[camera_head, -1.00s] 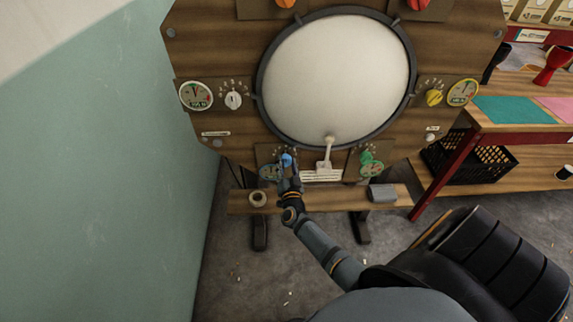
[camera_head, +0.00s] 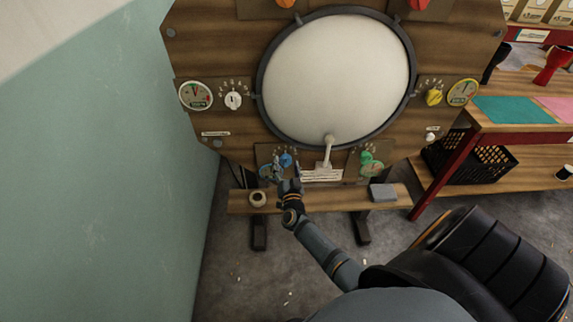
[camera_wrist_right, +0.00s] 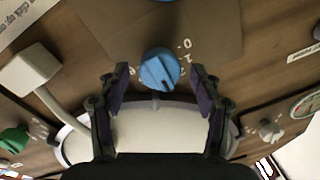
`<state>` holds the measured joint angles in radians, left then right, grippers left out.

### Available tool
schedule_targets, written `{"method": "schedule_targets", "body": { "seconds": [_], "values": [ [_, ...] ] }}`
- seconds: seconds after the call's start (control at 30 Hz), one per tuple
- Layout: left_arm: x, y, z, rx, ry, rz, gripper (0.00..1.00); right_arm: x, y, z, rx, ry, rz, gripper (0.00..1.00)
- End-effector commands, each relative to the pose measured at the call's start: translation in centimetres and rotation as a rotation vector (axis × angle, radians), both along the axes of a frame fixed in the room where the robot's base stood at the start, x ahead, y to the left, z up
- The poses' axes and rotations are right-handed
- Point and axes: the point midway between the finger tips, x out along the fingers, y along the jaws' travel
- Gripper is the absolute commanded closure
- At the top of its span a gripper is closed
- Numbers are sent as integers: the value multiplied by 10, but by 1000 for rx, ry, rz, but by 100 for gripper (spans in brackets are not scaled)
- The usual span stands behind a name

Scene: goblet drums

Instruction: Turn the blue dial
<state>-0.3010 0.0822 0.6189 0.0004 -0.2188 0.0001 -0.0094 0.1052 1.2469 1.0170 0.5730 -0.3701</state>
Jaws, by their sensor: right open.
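The blue dial (camera_head: 286,160) sits on a brown plate low on the wooden panel, left of the white lever. In the right wrist view the blue dial (camera_wrist_right: 160,69) is round with a raised grip and a dark pointer line, with white marks beside it. My right gripper (camera_head: 285,172) is at the dial. In the wrist view its two fingers (camera_wrist_right: 161,88) are spread apart, one on each side of the dial, with gaps showing, and nothing is held. A blue-rimmed gauge beside the dial is partly hidden by the gripper. My left gripper is not in view.
A white lever (camera_head: 328,150) and a green dial (camera_head: 367,158) are right of the blue dial. A white dial (camera_head: 233,100) and a yellow dial (camera_head: 434,97) flank the big drumhead (camera_head: 338,80). A wooden ledge (camera_head: 335,197) runs below, and a wall is at left.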

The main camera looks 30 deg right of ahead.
Motion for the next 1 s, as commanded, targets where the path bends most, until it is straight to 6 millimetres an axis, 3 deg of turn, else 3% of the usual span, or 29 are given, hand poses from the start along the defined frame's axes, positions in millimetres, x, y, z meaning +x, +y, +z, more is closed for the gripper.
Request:
{"method": "schedule_targets", "body": {
  "seconds": [0.3, 0.5, 1.0],
  "values": [
    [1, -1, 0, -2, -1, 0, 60, -66, 33, -5, 2, 4, -1, 35],
    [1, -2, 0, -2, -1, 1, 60, -94, 49, -6, 2, 3, 0, 35],
    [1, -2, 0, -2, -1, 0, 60, -102, 52, -6, 1, 2, 0, 35]
  ]
}}
